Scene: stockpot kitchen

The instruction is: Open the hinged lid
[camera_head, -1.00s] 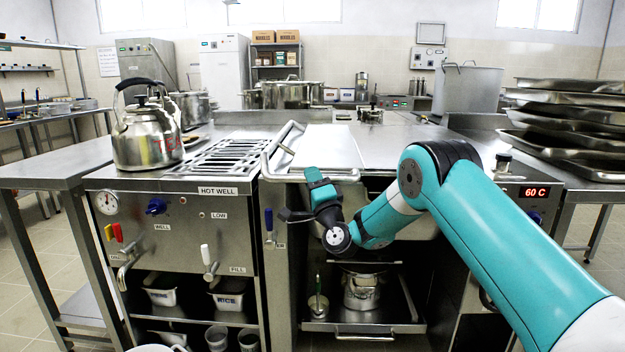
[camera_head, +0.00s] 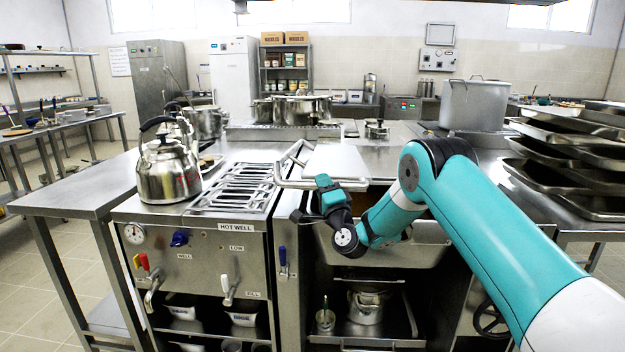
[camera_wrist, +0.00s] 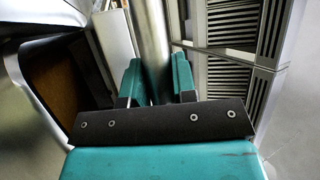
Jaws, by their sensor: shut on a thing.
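The hinged lid (camera_head: 337,160) is a pale metal plate on the middle counter, with a long bar handle (camera_head: 290,184) along its front. The lid appears slightly raised, with a dark and brownish gap under its front right. My gripper (camera_head: 325,182) is at the front of the lid, shut on the bar handle. In the wrist view the round bar (camera_wrist: 152,35) runs between the two teal fingers (camera_wrist: 156,75). A brown-lined opening (camera_wrist: 68,78) shows left of the fingers there. The hinge itself is not clear to see.
A kettle (camera_head: 168,172) stands on the left counter beside a slotted grate (camera_head: 240,187). A small lidded pot (camera_head: 377,130) and a big stockpot (camera_head: 473,105) stand behind the lid. Stacked trays (camera_head: 570,150) crowd the right. A valve wheel (camera_head: 490,318) is low at right.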

